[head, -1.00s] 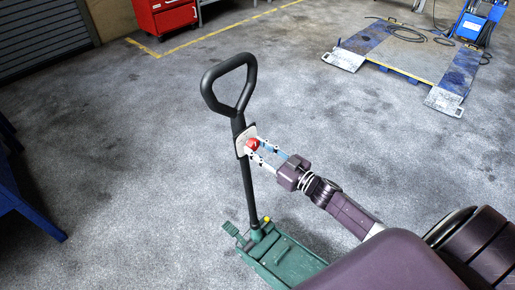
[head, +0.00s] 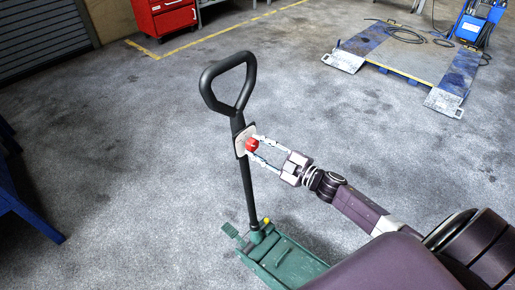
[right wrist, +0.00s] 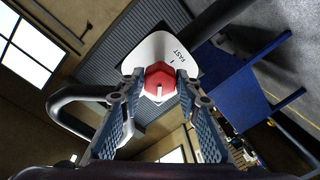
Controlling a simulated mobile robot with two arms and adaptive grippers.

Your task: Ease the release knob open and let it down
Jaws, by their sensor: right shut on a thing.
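The green trolley jack (head: 290,262) stands on the floor at the bottom of the head view, with its black handle (head: 247,190) upright and a loop grip on top. The red release knob (head: 252,145) sits on a pale plate on the handle. In the right wrist view the red knob (right wrist: 159,80) is faceted with a white pointer mark, and the plate (right wrist: 170,48) behind it reads FAST. My right gripper (head: 258,147) is shut on the knob, one finger on each side; its fingers flank it in the wrist view (right wrist: 157,88). My left gripper is not in view.
A blue bench or frame (head: 30,210) stands at the left edge. A red cabinet (head: 165,14) is at the back. A blue lift platform (head: 410,58) lies at the back right. The floor around the jack is clear.

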